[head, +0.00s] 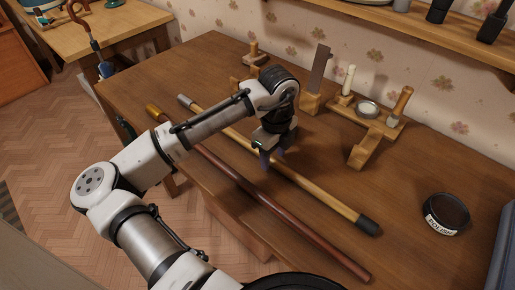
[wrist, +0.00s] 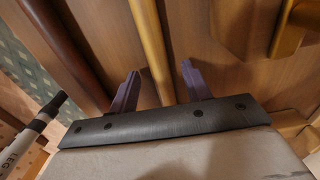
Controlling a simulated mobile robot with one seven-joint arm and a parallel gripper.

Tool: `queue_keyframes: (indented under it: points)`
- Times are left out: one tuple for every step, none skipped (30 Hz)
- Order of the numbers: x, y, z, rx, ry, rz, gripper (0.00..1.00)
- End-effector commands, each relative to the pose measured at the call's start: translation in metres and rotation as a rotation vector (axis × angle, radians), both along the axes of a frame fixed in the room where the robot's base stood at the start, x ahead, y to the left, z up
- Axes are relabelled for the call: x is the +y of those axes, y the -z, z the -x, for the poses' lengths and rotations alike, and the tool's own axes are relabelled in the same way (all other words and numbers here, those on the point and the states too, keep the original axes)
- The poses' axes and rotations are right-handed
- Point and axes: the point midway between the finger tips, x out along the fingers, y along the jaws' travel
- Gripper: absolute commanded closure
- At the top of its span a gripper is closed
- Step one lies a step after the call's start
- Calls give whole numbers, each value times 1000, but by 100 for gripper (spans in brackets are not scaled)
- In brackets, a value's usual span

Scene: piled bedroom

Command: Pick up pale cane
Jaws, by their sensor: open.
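The pale cane (head: 320,197) lies on the wooden desk, running diagonally from a grey end at the upper left to a black tip at the lower right. My gripper (head: 270,160) is over its middle part, pointing down, and hides a short stretch of it. In the wrist view the pale cane (wrist: 150,45) runs between the two purple fingers of my gripper (wrist: 158,88). The fingers are open, one on each side, with visible gaps; contact is not seen.
A dark red-brown cane (head: 265,197) lies roughly parallel on the near side; it also shows in the wrist view (wrist: 62,45). Wooden stands (head: 366,148) are behind the pale cane. A round black polish tin (head: 446,214) is at the right. The desk (head: 410,230) is bare before it.

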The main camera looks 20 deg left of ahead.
Motion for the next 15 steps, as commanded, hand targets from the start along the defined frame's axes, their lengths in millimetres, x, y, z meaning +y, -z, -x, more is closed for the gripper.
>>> queue_keyframes:
  points:
    - [0, 2, 0, -1, 0, 0, 52]
    - [0, 3, 0, -1, 0, 0, 52]
    - [0, 4, 0, -2, 0, 1, 52]
    - [0, 4, 0, -2, 0, 1, 52]
    - [0, 4, 0, -2, 0, 1, 52]
    - [0, 4, 0, -2, 0, 1, 52]
    - [0, 4, 0, -2, 0, 1, 52]
    - [0, 4, 0, -2, 0, 1, 52]
    - [0, 4, 0, -2, 0, 1, 57]
    - [0, 4, 0, -1, 0, 0, 61]
    - [0, 4, 0, -1, 0, 0, 65]
    - [0, 4, 0, -1, 0, 0, 70]
    - [0, 4, 0, -1, 0, 0, 74]
    - [0, 4, 0, -1, 0, 0, 78]
    - [0, 4, 0, -1, 0, 0, 83]
